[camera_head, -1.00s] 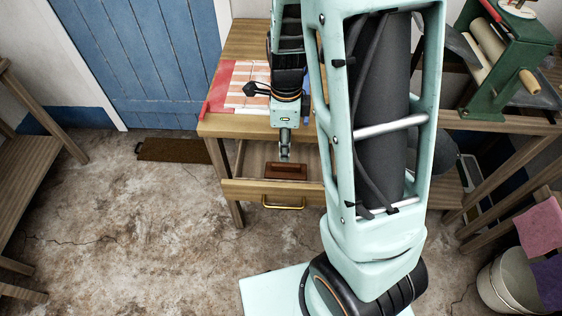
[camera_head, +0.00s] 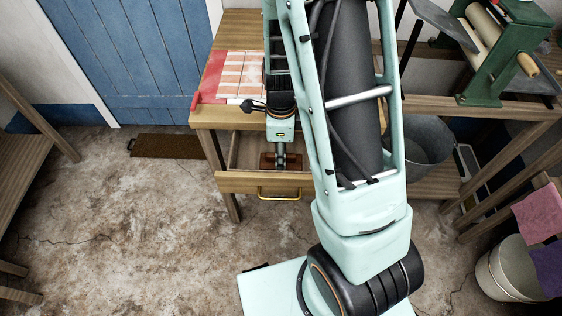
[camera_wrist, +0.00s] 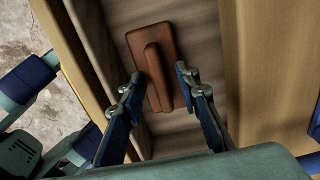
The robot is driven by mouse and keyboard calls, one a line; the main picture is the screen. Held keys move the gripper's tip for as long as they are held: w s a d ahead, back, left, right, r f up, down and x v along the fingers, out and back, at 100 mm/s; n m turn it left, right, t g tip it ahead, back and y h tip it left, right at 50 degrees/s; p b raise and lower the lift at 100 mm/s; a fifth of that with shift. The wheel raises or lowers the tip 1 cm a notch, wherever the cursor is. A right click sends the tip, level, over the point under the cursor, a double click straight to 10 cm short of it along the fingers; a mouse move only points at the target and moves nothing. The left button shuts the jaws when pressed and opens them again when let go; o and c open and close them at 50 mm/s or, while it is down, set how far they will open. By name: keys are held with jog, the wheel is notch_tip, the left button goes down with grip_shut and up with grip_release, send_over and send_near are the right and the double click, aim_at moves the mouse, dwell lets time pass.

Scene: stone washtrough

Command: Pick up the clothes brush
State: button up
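The clothes brush (camera_wrist: 168,50) is a reddish-brown block with a raised lengthwise grip on top. It lies in the open drawer (camera_head: 240,183) of the wooden table, and it also shows in the head view (camera_head: 267,160). My gripper (camera_wrist: 158,82) is open, with one fingertip on each side of the brush's near part. The fingers appear apart from the grip; whether they touch the brush is unclear. In the head view my gripper (camera_head: 281,163) points down into the drawer over the brush and hides part of it.
The drawer front with its brass handle (camera_head: 279,194) and the tabletop edge (camera_head: 225,118) lie close around my gripper. A red and striped cloth (camera_head: 245,75) lies on the table. A metal bucket (camera_head: 428,140) and a green wringer (camera_head: 500,50) stand to the right.

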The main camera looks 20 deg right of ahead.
grip_shut()
jog(key=shift+r, duration=0.1)
notch_tip(320, 180, up, 10)
jog(key=p, duration=0.2)
jog(key=shift+p, duration=0.3)
jog(key=shift+c, duration=2.4)
grip_release()
grip_shut()
